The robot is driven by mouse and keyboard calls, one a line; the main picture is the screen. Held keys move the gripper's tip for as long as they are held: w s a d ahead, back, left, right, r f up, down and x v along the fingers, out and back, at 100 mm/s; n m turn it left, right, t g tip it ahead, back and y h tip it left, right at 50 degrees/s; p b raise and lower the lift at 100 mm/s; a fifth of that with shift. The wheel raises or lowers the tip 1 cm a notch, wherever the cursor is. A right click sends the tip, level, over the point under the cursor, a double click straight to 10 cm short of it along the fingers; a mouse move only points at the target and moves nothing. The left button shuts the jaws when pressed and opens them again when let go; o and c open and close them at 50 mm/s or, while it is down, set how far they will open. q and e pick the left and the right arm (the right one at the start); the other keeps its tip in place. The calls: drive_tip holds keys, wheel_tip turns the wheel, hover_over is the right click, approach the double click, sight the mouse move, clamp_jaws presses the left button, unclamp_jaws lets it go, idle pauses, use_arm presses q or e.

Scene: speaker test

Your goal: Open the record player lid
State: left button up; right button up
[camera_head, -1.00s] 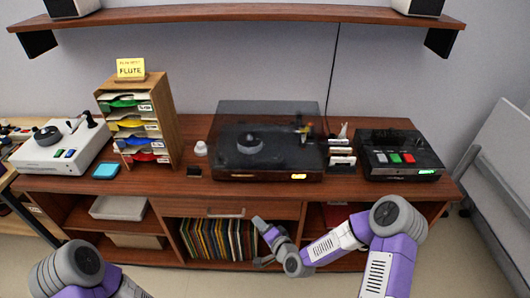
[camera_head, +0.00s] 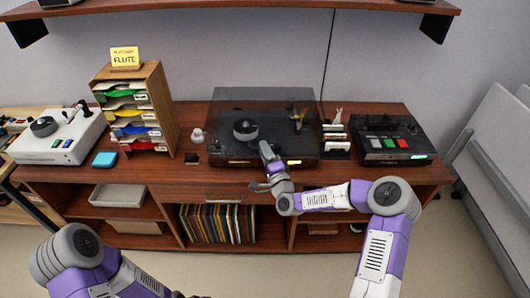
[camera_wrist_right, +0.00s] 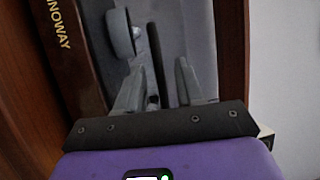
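The record player (camera_head: 225,160) stands on the middle of the cabinet top. The player's brown wooden face with gold lettering (camera_wrist_right: 62,30) shows there.
A wooden sorter (camera_head: 165,105) with a "FLUTE" sign and a white device (camera_head: 60,140) stand left. A black box with coloured buttons (camera_head: 390,140) and small white items (camera_head: 336,135) stand right. A shelf (camera_head: 250,10) hangs above.

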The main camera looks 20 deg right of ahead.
clamp_jaws()
idle(1.4)
